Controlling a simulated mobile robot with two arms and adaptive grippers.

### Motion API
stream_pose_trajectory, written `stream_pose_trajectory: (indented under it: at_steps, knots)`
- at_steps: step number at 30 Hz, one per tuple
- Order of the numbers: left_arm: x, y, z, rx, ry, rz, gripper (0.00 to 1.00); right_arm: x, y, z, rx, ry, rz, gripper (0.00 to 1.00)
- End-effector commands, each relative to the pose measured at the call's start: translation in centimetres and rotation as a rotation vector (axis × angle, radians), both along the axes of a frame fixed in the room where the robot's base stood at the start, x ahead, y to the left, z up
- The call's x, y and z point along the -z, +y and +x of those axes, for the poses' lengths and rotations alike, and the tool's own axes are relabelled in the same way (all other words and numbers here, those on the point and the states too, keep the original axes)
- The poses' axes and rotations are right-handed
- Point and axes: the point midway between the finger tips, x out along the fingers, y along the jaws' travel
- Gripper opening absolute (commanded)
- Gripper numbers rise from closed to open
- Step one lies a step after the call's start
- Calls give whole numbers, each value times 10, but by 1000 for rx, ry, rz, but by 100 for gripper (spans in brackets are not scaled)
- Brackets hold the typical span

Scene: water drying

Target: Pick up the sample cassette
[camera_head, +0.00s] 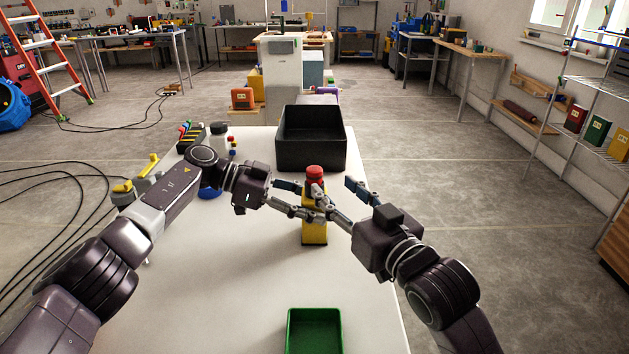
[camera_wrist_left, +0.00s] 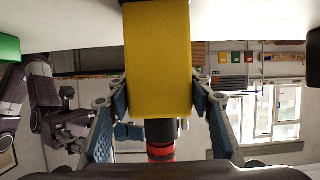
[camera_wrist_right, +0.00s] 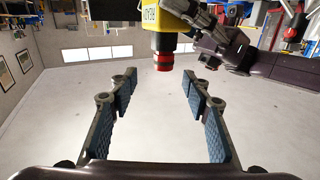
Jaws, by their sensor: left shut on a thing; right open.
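A yellow block with a dark neck and red cap, apparently the sample cassette (camera_head: 314,232), stands upright at mid-table in the head view. My left gripper (camera_head: 306,202) is shut on its yellow body from the left. The left wrist view shows the yellow body (camera_wrist_left: 158,60) between the padded fingers, with the red cap below it. My right gripper (camera_head: 335,190) is open and empty just right of the cassette. In the right wrist view the cassette (camera_wrist_right: 165,38) is beyond the open fingertips (camera_wrist_right: 158,88). Whether its base touches the table is hard to tell.
A black bin (camera_head: 311,160) stands at the table's far end. A green tray (camera_head: 314,315) is at the near edge. The white tabletop (camera_head: 230,290) is bare at near left.

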Motion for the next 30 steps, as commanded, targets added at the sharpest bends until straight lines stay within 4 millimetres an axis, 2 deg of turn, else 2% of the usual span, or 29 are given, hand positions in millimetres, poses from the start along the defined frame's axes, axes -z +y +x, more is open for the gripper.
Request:
stream_pose_trajectory:
  at_steps: [3, 11, 18, 28, 30]
  knots:
    - [-1, 0, 0, -1, -1, -1, 19, 0, 9, 18, 0, 2, 1, 44]
    - [0, 0, 0, 0, 0, 0, 19, -1, 21, 35, -2, 2, 1, 44]
    - [0, 0, 0, -1, -1, 0, 19, -2, 40, 64, 0, 2, 0, 44]
    - [0, 0, 0, -1, 0, 0, 19, -1, 44, 72, 0, 2, 0, 44]
    - [0, 0, 0, 0, 0, 0, 19, -1, 44, 72, 0, 2, 0, 39]
